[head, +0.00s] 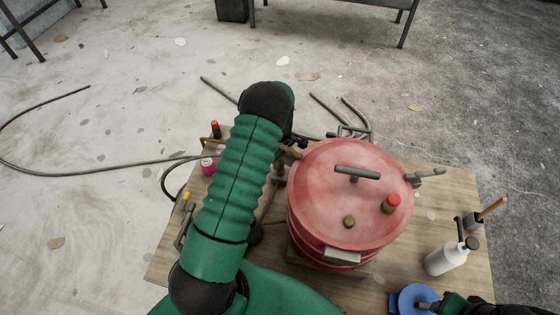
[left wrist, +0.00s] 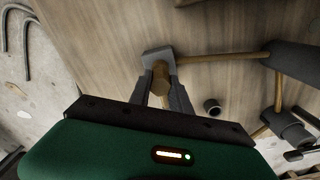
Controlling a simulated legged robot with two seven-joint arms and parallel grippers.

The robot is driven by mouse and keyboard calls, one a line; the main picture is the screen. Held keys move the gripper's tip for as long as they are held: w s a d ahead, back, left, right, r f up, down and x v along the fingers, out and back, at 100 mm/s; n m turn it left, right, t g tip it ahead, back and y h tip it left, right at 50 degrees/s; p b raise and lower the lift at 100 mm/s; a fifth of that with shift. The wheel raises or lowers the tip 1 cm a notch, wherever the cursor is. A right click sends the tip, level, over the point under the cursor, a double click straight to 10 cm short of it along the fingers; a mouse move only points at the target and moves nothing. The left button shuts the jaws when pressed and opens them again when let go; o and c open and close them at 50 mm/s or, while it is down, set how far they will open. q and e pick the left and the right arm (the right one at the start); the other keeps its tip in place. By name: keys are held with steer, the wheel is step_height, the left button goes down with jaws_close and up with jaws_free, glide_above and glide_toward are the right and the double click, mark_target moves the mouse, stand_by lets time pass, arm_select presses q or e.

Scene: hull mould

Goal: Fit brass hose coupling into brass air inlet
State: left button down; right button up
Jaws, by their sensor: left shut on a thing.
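In the left wrist view my left gripper (left wrist: 163,82) is shut on a small brass piece (left wrist: 160,76), which I take to be the brass hose coupling. It is held above the wooden table, with a grey block just beyond the fingertips. In the head view my green left arm crosses the table left of the red pressure pot (head: 345,190) and mostly hides the gripper. A brass fitting (head: 290,152) shows at the pot's left side, partly hidden; I cannot tell whether it is the air inlet. Part of my right arm (head: 456,303) shows at the lower right; its jaws are unclear.
The pot has a T-handle and a red-capped valve (head: 391,203) on its lid. A white bottle (head: 445,258) and a blue disc (head: 417,298) are at right. A grey hose (head: 110,165) runs left across the floor.

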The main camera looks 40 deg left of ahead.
arm_select(q)
steer(key=c, duration=1.1)
jaws_free()
step_height(320, 180, up, 17)
steer(key=shift+f+p, duration=0.2)
steer(key=shift+p, duration=0.4)
